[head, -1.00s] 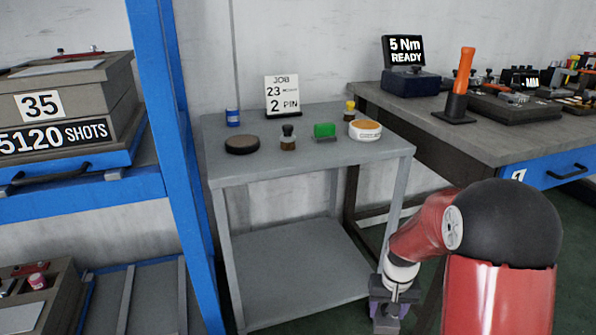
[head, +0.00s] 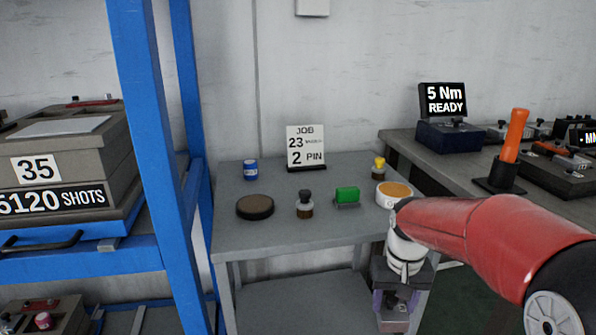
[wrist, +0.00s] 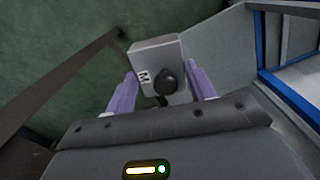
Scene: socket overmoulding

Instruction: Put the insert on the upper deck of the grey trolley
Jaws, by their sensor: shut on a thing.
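The insert (wrist: 152,58) is a grey metal block with a black round knob and a dark letter mark. My gripper (wrist: 163,88) is shut on it, with a lilac finger on each side. In the head view my gripper (head: 395,302) points down at the front right corner of the grey trolley, its fingers appearing below the front edge of the upper deck. The insert cannot be made out clearly there. The upper deck (head: 290,237) of the grey trolley is level, and its right front part is partly hidden by my arm.
On the deck stand a dark round disc (head: 255,207), a brown bottle (head: 305,207), a green block (head: 347,195), a white-rimmed orange dish (head: 391,199), a blue can (head: 250,170), a yellow-topped bottle (head: 378,168) and a job sign (head: 306,146). The front strip is clear. A blue rack (head: 150,150) stands left.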

